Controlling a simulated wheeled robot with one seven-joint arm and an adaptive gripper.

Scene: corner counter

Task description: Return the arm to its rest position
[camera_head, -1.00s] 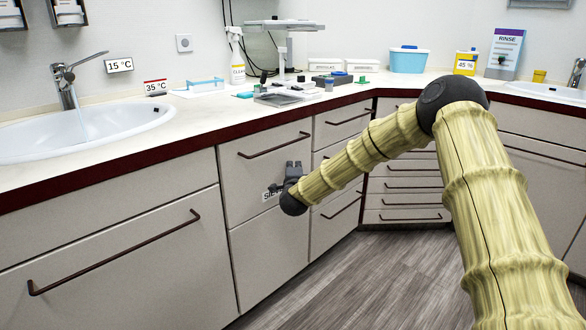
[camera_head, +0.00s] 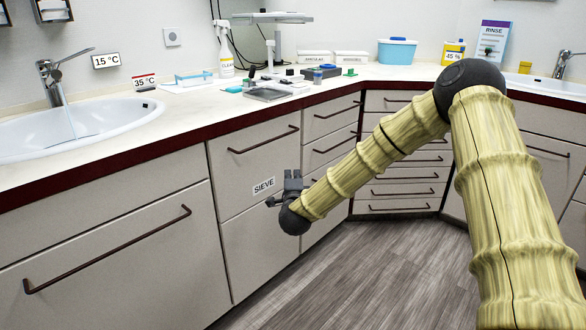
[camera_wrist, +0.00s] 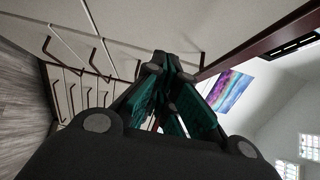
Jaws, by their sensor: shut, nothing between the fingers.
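My gripper (camera_head: 292,180) is at the end of my bent arm, in front of the drawer fronts and below the counter's edge in the head view. In the wrist view my gripper (camera_wrist: 170,62) has its dark fingers drawn together at the tips, with nothing between them. Its fingers point up in the head view, close to the drawer with the SIEVE label (camera_head: 264,187). I cannot tell how wide the gap to the drawer front is.
The counter (camera_head: 190,108) carries a left sink (camera_head: 110,125), a spray bottle (camera_head: 226,55), a blue-lidded tub (camera_head: 397,52) and a metal tray (camera_head: 268,94). Drawer handles (camera_head: 264,140) stick out near my gripper. The floor (camera_head: 385,265) below my arm is clear.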

